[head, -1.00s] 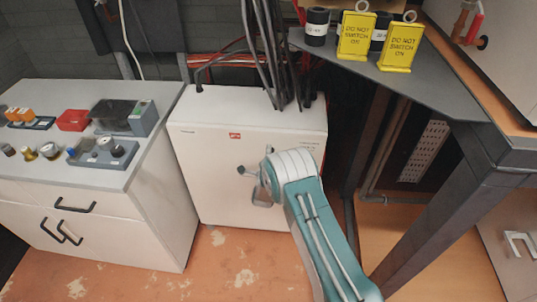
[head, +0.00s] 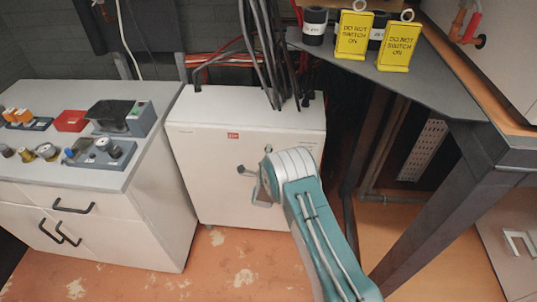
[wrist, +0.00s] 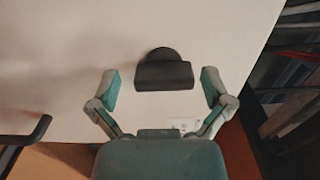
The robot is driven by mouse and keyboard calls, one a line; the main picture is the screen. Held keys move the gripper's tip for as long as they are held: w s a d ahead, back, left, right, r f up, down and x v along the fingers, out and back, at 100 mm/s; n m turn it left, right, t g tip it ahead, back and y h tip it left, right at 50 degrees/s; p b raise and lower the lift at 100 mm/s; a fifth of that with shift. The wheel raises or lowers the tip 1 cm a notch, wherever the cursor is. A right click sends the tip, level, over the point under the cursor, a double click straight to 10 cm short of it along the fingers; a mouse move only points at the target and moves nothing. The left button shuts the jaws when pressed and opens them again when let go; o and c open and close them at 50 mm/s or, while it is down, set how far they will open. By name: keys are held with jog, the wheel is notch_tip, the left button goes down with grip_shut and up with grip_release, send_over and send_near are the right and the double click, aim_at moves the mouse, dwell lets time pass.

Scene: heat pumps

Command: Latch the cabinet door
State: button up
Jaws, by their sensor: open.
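The white cabinet (head: 205,165) stands between the drawer unit and the dark metal table, and its front looks closed. In the wrist view its pale panel (wrist: 90,50) fills most of the picture. A black latch handle (wrist: 164,75) with a rounded top sticks out from that panel. My gripper (wrist: 161,84) is open, with one finger on each side of the latch handle and a visible gap on both sides. In the head view my gripper (head: 252,186) is in front of the cabinet's right half, and my arm hides part of the front.
A drawer unit (head: 160,215) with black handles and several small items on top stands at left. The dark table (head: 440,90) at right carries yellow signs (head: 355,35). A dark curved bar (wrist: 30,132) shows in the wrist view.

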jog(key=shift+a, duration=0.15)
jog(key=shift+s, duration=0.3)
jog(key=s, duration=1.1)
jog(key=shift+s+a, duration=0.2)
